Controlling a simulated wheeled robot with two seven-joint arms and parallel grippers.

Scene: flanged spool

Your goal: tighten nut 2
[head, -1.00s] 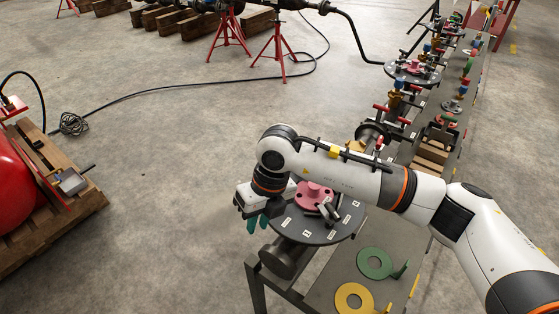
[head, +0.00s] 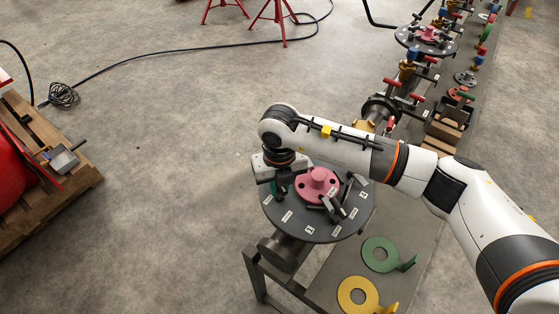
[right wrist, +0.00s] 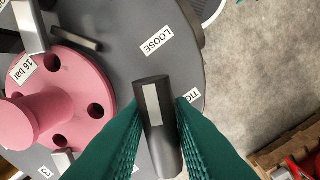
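A pink flanged spool (head: 317,181) with several holes stands on a dark grey disc (head: 308,232) bearing white labels. In the right wrist view the pink flange (right wrist: 58,98) reads "16 bar", and disc labels read "LOOSE" and, partly covered, "TIG". My right gripper (right wrist: 160,112) has green fingers on either side of a dark handle (right wrist: 152,95) with a pale strip. The fingers look open around it; whether they touch it cannot be told. In the head view my right gripper (head: 279,187) is over the disc's left part. I cannot read which nut is number 2. My left gripper is out of view.
Dark and silvery levers (head: 335,205) stand beside the spool. A green ring (head: 380,254) and a yellow ring (head: 357,296) with tabs lie on the bench in front. Valves and a wooden box (head: 447,130) stand farther along it.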

